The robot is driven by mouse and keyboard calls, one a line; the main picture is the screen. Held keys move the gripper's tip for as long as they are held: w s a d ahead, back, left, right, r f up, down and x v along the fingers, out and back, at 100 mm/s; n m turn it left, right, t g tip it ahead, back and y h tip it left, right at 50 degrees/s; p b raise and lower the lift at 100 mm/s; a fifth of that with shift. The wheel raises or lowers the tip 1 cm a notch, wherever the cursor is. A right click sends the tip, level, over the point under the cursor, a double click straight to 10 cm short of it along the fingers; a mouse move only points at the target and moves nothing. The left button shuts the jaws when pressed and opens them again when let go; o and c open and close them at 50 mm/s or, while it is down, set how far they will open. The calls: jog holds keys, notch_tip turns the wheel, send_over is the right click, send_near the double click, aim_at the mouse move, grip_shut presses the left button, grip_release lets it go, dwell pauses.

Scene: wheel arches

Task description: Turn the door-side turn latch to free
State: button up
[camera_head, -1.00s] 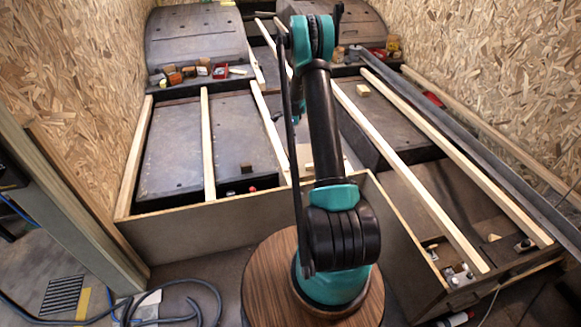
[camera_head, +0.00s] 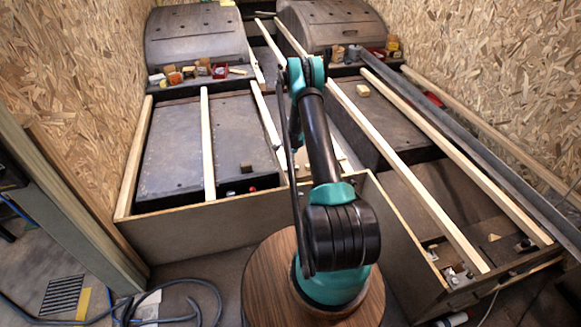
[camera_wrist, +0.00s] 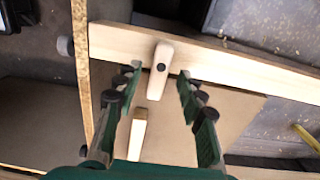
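In the wrist view a pale wooden turn latch (camera_wrist: 158,72) with a dark pivot screw sits on a light wooden rail (camera_wrist: 225,62). Its long end points down the picture, across the rail's lower edge. My gripper (camera_wrist: 156,86) is open, one dark-padded finger on each side of the latch's lower end. Nothing is held, and gaps show between latch and fingers. A second pale wooden piece (camera_wrist: 137,132) lies lower between the fingers. In the head view my arm hides the gripper, and I cannot make out the latch there.
In the head view, pale battens (camera_head: 207,145) cross the low bed frame on both sides. Two wheel arches (camera_head: 195,36) stand at the back, with small jars and boxes before them. A loose block (camera_head: 362,90) lies on the right side. Chipboard walls (camera_head: 75,75) close both sides.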

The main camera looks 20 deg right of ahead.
jog(key=shift+f, duration=0.7)
jog(key=shift+c, duration=0.4)
grip_shut()
